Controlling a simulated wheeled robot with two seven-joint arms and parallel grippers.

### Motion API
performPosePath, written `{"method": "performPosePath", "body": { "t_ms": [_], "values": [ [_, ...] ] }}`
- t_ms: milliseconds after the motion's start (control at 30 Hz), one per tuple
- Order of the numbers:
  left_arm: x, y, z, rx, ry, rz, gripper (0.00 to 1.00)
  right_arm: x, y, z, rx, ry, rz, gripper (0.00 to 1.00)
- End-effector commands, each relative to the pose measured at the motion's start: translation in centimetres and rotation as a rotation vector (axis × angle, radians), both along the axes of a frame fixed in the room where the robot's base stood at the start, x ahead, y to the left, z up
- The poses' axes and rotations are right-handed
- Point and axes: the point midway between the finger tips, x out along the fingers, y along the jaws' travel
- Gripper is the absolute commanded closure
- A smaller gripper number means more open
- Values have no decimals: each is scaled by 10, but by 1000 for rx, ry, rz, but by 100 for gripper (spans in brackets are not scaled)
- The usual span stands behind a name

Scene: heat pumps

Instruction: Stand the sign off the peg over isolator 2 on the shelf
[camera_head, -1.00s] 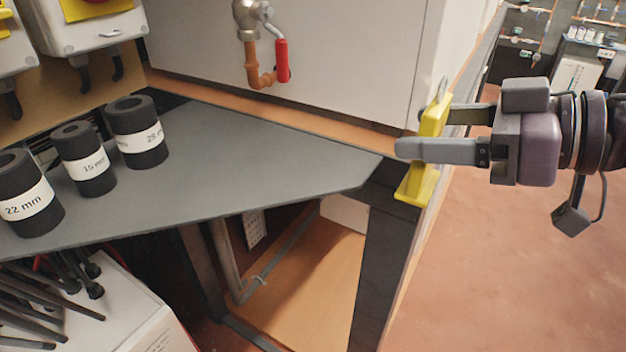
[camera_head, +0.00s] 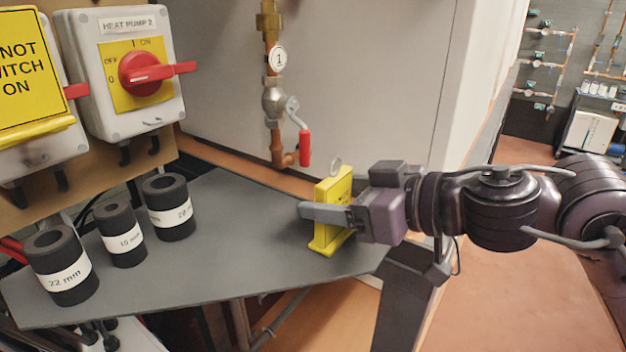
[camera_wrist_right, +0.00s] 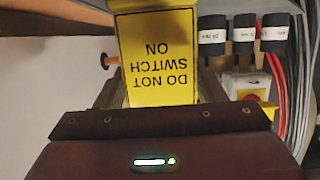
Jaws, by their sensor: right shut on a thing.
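My right gripper (camera_head: 328,213) is shut on the yellow sign (camera_head: 334,190), pinching it between its two fingers. The sign is upright with a hook on top, over the right end of the grey shelf (camera_head: 230,240). Its foot is at or just above the shelf; I cannot tell whether it touches. In the right wrist view the sign (camera_wrist_right: 158,55) reads DO NOT SWITCH ON, upside down. Isolator 2 (camera_head: 118,108), labelled HEAT PUMP 2, has a red handle turned sideways and no sign in front of it. My left gripper is out of view.
Black rolls marked 22 mm (camera_head: 65,268), 15 mm (camera_head: 122,235) and 28 mm (camera_head: 170,208) stand on the shelf's left part. Another yellow sign (camera_head: 28,75) hangs over the isolator at far left. A red-handled valve (camera_head: 304,147) is behind the shelf. The shelf's middle is clear.

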Motion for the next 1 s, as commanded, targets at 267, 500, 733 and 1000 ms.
{"method": "performPosePath", "body": {
  "t_ms": [267,500,733,1000],
  "values": [
    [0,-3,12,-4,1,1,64,23,33,1,-1,2,2,55],
    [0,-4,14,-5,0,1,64,22,31,-2,-1,0,0,55],
    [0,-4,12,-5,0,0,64,22,30,-7,-2,1,0,55],
    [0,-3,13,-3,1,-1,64,22,30,-6,-2,0,0,15]
  ]
}}
